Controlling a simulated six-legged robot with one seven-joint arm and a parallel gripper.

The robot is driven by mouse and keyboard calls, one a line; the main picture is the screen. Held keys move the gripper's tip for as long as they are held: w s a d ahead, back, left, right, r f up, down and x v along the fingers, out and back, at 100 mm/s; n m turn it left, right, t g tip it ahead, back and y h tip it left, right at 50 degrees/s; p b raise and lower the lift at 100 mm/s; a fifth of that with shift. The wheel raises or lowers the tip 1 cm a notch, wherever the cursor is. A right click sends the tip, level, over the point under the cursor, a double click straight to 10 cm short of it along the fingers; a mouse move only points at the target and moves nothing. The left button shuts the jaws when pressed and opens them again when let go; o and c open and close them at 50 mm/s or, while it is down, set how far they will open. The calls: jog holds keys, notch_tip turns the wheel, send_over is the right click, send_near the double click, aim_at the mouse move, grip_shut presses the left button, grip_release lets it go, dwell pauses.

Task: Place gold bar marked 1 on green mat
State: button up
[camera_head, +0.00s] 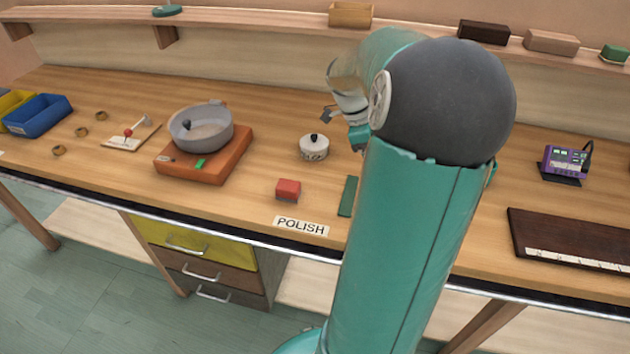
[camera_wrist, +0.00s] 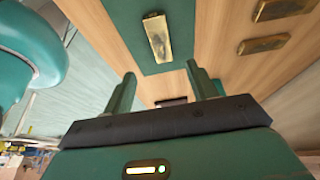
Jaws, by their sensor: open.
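A gold bar (camera_wrist: 157,38) lies on the green mat (camera_wrist: 181,30) in the wrist view. Two other gold bars (camera_wrist: 285,9) (camera_wrist: 263,44) lie on the bare wood to the right of the mat. The marks on the bars are too small to read, so I cannot tell which is marked 1. My gripper (camera_wrist: 160,86) is open and empty, its fingers apart from the bar on the mat. In the head view only a strip of the mat (camera_head: 348,197) shows; my arm hides the rest and the bars.
A red block (camera_head: 288,188) and a POLISH label (camera_head: 301,226) are left of the mat, with a white lidded pot (camera_head: 314,147) behind. A grey pan (camera_head: 201,127) stands further left. A purple device (camera_head: 565,160) and dark keyboard (camera_head: 570,240) are right.

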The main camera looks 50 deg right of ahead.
jog(key=w+a+r+n+t+h, duration=0.1)
jog(key=w+a+r+n+t, duration=0.2)
jog(key=a+n, duration=0.6)
jog(key=w+a+r+n+t+h, duration=0.1)
jog(key=w+a+r+n, duration=0.3)
jog(key=a, duration=0.8)
jog(key=s+a+n+t+y, duration=0.2)
jog(key=a+n, duration=0.6)
jog(key=a, duration=0.1)
jog(key=s+a+n+t+y, duration=0.2)
jog(key=a+n+t, duration=0.1)
jog(key=a+n, duration=0.6)
jog(key=shift+a+r+n+t, duration=0.25)
jog(key=shift+a+n+t, duration=0.05)
jog(key=shift+a, duration=0.45)
jog(key=shift+d, duration=0.15)
